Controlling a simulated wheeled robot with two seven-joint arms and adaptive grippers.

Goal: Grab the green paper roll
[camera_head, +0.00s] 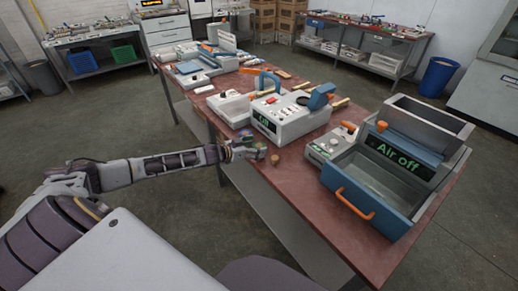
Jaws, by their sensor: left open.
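My left arm reaches in from the left. Its left gripper (256,151) is at the near edge of the reddish-brown table (318,203), in front of the white machine with a green display. The gripper is small in the view; its jaws look open. A small brown-orange round piece (275,160) stands just right of the fingertips, apparently apart from them. I cannot make out a green paper roll clearly; anything between the fingers is too small to tell. My right gripper is not in view.
The white machine (290,120) stands close behind the gripper. A grey-blue box labelled "Air Off" (395,170), with an orange handle, fills the table's right end. Other devices (195,62) stand at the far end. The table's front right strip is bare.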

